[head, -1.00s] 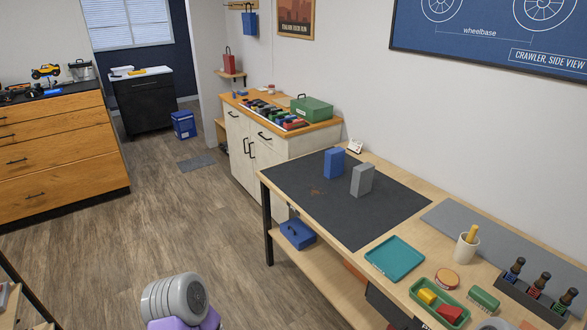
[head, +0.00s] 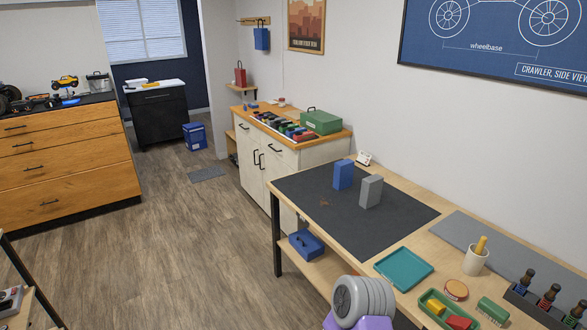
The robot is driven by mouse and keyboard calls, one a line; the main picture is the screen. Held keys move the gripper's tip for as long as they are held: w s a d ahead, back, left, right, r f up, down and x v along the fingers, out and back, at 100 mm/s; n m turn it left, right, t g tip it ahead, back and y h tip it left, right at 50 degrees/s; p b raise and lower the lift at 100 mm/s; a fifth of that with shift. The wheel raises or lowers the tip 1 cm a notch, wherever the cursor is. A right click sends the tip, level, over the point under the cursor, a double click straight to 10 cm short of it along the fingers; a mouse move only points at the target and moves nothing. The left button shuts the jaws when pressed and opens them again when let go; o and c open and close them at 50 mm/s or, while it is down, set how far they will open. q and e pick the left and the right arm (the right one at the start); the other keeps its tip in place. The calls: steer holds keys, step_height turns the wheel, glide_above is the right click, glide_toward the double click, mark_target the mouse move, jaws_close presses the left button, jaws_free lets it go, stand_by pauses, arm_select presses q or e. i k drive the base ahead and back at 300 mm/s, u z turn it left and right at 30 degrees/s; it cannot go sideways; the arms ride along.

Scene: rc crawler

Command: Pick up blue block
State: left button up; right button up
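The blue block (head: 343,175) stands upright on the dark mat (head: 330,215) of the workbench, towards the mat's back edge. A grey block (head: 371,191) of similar shape stands upright just to its right and nearer to me. A small gap shows between them at the top. A grey rounded part with a purple piece below it, part of my own arm (head: 362,300), shows at the bottom, short of the workbench's blocks. Neither gripper's fingers are in view.
A teal tray (head: 403,268), a green bin (head: 445,312) with yellow and red pieces, and a cup (head: 475,260) stand on the bench's right part. A blue case (head: 306,243) lies on the lower shelf. The floor (head: 190,250) to the left is clear.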

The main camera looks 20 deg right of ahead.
mark_target(343, 175)
steer(key=u, duration=0.6)
steer(key=i, duration=1.85)
steer(key=z, duration=1)
steer(key=i, duration=0.95)
steer(key=z, duration=1.05)
